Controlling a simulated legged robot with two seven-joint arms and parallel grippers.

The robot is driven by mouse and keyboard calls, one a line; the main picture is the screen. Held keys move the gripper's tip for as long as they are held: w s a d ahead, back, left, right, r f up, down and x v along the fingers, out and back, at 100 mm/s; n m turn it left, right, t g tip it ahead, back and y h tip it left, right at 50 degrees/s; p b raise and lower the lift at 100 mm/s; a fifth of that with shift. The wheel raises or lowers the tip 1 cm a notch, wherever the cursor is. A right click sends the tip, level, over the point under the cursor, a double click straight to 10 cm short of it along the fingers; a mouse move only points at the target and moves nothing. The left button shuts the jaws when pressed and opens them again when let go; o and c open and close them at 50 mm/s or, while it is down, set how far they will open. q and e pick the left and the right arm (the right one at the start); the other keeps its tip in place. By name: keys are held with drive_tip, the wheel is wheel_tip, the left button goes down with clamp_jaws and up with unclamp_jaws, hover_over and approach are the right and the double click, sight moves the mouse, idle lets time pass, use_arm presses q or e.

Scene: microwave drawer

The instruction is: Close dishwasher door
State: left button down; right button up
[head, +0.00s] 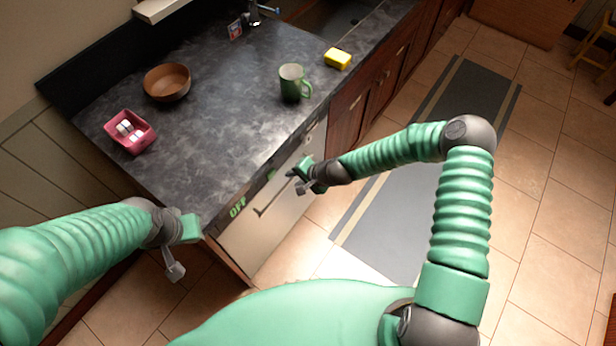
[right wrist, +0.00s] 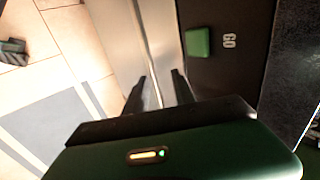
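The dishwasher door (head: 285,205) is a pale steel panel with a long bar handle (head: 275,197), below the counter in the head view. It stands upright or nearly so; I cannot tell whether it is fully flush. Green display letters (head: 238,207) show on the strip above it. My right gripper (head: 290,175) is in front of the door's upper part, near the handle. In the right wrist view its two dark fingers (right wrist: 158,82) are apart, pointing at the steel door (right wrist: 165,35). Contact is unclear. My left gripper (head: 188,230) is by the counter's near corner; its fingers are not clear.
The dark counter (head: 220,120) holds a pink box (head: 130,132), a brown bowl (head: 167,83), a green mug (head: 292,82) and a yellow sponge (head: 338,58). Wooden cabinets (head: 375,90) continue beyond the dishwasher. A grey mat (head: 400,210) lies on the open tiled floor.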

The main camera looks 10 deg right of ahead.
use_arm(q)
drive_tip(key=shift+s+d+r, duration=0.1)
drive_tip(key=shift+s+d, duration=0.1)
drive_tip(key=shift+d, duration=0.2)
use_arm(e)
drive_tip(key=d+f+v, duration=0.1)
drive_tip(key=v, duration=0.7)
drive_tip(key=shift+s+d+r, duration=0.2)
drive_tip(key=shift+s+r, duration=0.1)
drive_tip(key=shift+s, duration=0.15)
use_arm(q)
drive_tip(key=shift+a, duration=0.2)
use_arm(e)
drive_tip(key=shift+a, duration=0.15)
use_arm(q)
drive_tip(key=shift+d, duration=0.3)
use_arm(e)
drive_tip(key=s+d+r+n+g+h, duration=0.1)
drive_tip(key=s+d+r+n+h, duration=0.1)
drive_tip(key=s+d+r+n, duration=0.2)
drive_tip(key=s+d+r+n+g+h, duration=0.2)
drive_tip(key=s+d+r+n, duration=0.2)
drive_tip(key=s+r, duration=0.6)
drive_tip(key=shift+s+d+n+h, duration=0.35)
drive_tip(key=shift+s+n, duration=0.45)
drive_tip(key=shift+s, duration=0.4)
